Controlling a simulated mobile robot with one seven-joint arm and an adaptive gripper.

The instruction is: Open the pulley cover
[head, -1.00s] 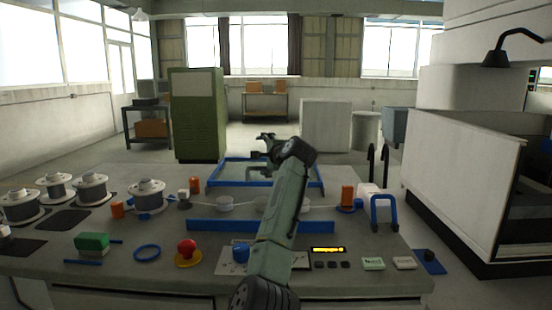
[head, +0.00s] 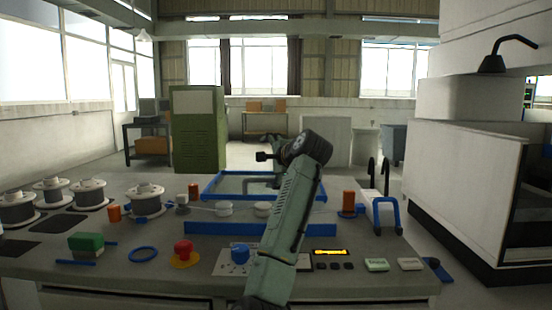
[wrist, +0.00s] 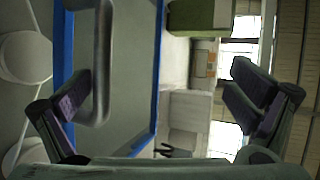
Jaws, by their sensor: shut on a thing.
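The pulley cover (head: 207,187) is a clear panel in a blue frame with a grey bar handle, at the middle of the bench. It lies behind a low blue strip, and looks nearly flat. White pulleys (head: 224,208) show in front of it. In the wrist view the handle (wrist: 103,60) stands off the panel beside the left finger. In the head view my forearm and wrist hide part of the cover's right side.
Wire spools (head: 88,194) stand at the left. A red button (head: 184,250), blue knob (head: 240,252) and green block (head: 86,243) are at the front. An orange cylinder (head: 348,203) and blue bracket (head: 386,213) are at the right. A large white machine (head: 465,180) stands beyond.

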